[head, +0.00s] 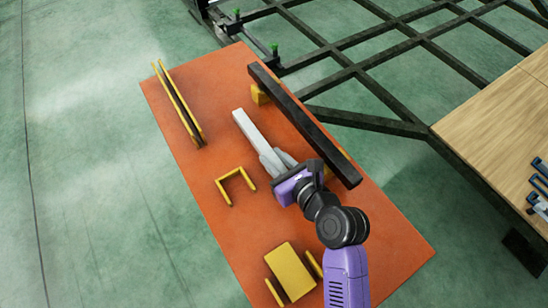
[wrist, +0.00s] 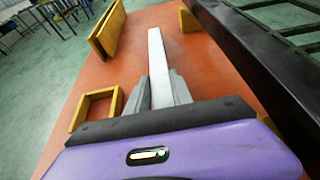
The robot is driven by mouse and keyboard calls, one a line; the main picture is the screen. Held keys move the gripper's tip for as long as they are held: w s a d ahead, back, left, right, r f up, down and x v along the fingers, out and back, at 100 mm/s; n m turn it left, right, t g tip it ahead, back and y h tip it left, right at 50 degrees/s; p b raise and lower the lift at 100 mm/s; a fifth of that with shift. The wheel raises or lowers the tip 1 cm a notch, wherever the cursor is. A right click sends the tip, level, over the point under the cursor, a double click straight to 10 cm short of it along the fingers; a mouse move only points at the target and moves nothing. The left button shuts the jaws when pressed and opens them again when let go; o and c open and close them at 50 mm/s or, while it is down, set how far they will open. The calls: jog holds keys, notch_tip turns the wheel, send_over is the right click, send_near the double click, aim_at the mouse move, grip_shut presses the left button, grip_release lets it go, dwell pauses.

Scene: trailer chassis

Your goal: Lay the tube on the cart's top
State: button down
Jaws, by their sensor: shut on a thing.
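The tube is a light grey square bar (head: 249,130), also in the wrist view (wrist: 157,55). My gripper (head: 270,158) is shut on its near end; in the wrist view the fingers (wrist: 160,84) lie along both sides of the tube. The tube points away from my gripper toward the far left, over the cart's orange top (head: 330,222). The top also fills the middle of the wrist view (wrist: 205,70). I cannot tell whether the tube touches the top or hangs just above it. The gripped end is partly hidden by the fingers.
A long black beam (head: 303,122) on yellow blocks lies right of the tube. Yellow rails (head: 178,103), a yellow U-shaped bracket (head: 235,183) and a yellow block (head: 289,270) stand at left and near. A dark lattice frame (head: 385,62) and wooden table (head: 500,115) lie beyond.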

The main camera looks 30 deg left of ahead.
jog(key=c, duration=1.1)
grip_release()
jog(key=shift+f, duration=0.1)
jog(key=v, duration=1.2)
jog(key=shift+p, duration=0.35)
jog(key=shift+d, duration=0.1)
